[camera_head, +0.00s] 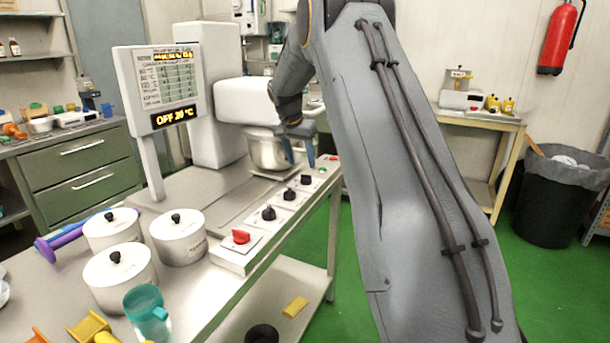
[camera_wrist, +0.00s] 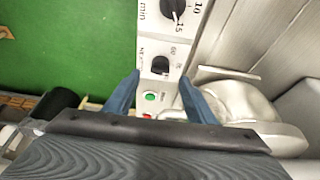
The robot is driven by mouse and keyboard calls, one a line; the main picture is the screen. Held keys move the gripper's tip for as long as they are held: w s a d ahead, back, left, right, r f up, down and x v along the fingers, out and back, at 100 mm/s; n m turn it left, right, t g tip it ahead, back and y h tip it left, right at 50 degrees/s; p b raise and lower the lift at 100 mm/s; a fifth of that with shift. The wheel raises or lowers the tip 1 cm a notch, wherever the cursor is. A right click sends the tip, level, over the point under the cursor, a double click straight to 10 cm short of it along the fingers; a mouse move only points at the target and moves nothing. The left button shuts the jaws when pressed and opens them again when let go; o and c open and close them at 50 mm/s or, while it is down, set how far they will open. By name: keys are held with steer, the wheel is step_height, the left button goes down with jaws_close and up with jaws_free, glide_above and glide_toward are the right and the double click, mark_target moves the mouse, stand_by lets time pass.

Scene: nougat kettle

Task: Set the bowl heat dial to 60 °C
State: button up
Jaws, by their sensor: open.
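A row of knobs runs along the front edge of the bench: a red one (camera_head: 241,236) and three black ones. The black knob nearest my gripper (camera_head: 306,179) also shows in the wrist view (camera_wrist: 160,65), with a scale that seems to include 60; the rest of its label is too blurred to read. A second black knob (camera_wrist: 172,8) has a minute scale with 10 and 15. The display (camera_head: 174,116) reads "OFF 20 °C". My gripper (camera_head: 300,156) is open and empty, above the panel's far end. In the wrist view its fingertips (camera_wrist: 160,80) straddle the near knob's panel area, apparently without touching it.
A green button (camera_wrist: 150,97) and a red button (camera_wrist: 147,115) sit beyond the last knob. The metal bowl (camera_head: 268,150) stands close behind my gripper. Lidded pots (camera_head: 180,238) and a teal cup (camera_head: 147,312) occupy the near left of the bench. Green floor lies right of the panel.

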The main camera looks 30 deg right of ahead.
mark_target(306, 175)
steer(key=x, duration=0.2)
steer(key=p+x, duration=0.1)
steer(key=x, duration=0.2)
steer(key=p+x, duration=0.1)
steer(key=x, duration=0.1)
steer(key=shift+w+d+f, duration=0.25)
steer(key=shift+w+d, duration=0.05)
steer(key=shift+d, duration=0.1)
steer(key=c, duration=1)
